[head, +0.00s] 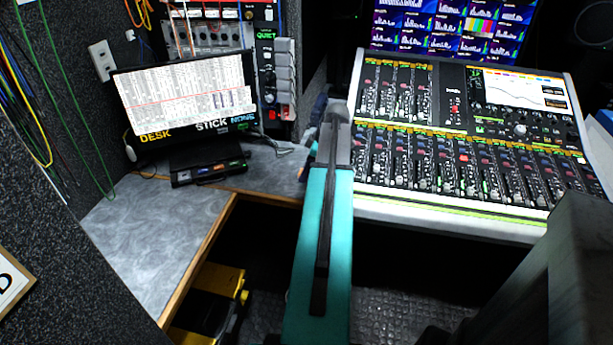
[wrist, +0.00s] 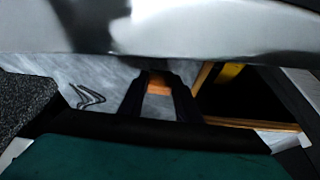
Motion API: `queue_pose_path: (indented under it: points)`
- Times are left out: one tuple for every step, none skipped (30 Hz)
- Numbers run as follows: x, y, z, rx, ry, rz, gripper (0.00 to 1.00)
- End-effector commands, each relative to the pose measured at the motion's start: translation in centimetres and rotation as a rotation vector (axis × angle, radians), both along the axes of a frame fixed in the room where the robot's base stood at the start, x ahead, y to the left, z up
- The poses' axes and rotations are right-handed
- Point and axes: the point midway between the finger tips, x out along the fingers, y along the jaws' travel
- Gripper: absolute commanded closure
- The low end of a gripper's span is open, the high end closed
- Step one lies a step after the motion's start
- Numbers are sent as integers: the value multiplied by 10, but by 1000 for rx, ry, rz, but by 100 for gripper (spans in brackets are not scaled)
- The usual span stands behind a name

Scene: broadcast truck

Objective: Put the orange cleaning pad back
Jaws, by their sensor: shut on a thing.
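In the wrist view my gripper (wrist: 158,76) points over the grey desk top. Its dark fingers are shut on the orange cleaning pad (wrist: 158,86), and only a small orange patch of it shows between them. I cannot tell whether the pad touches the desk.
A grey desk (head: 155,235) with a wooden edge bears a monitor (head: 190,95) and a black strip (head: 210,172) with coloured patches. A cable loop (wrist: 88,98) lies beside the gripper. A mixing console (head: 455,165) stands right. A yellow-black case (head: 210,300) sits below.

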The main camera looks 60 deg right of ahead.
Motion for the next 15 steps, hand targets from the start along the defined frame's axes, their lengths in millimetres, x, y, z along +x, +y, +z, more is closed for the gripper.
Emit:
queue_pose_path:
  points:
    - [0, 0, -6, 1, 0, -1, 94]
    - [0, 0, -9, 1, 0, -1, 94]
    - [0, 0, -13, 1, 0, -1, 94]
    - [0, 0, -16, 2, 1, -1, 94]
    - [0, 0, -18, 2, 1, -1, 94]
    - [0, 0, -21, 1, 0, -2, 94]
    - [0, 0, -22, 0, 0, -1, 94]
    - [0, 0, -23, 0, 0, -1, 94]
    - [0, 0, -24, 0, 0, -1, 94]
    - [0, 0, -24, -1, 0, -1, 94]
    - [0, 0, -24, -1, 0, -1, 94]
    - [0, 0, -24, -1, 0, -1, 94]
    - [0, -1, -24, -1, 0, -1, 94]
    - [-1, -1, -24, -1, 0, -1, 94]
    - [-1, -1, -24, -1, 0, -1, 94]
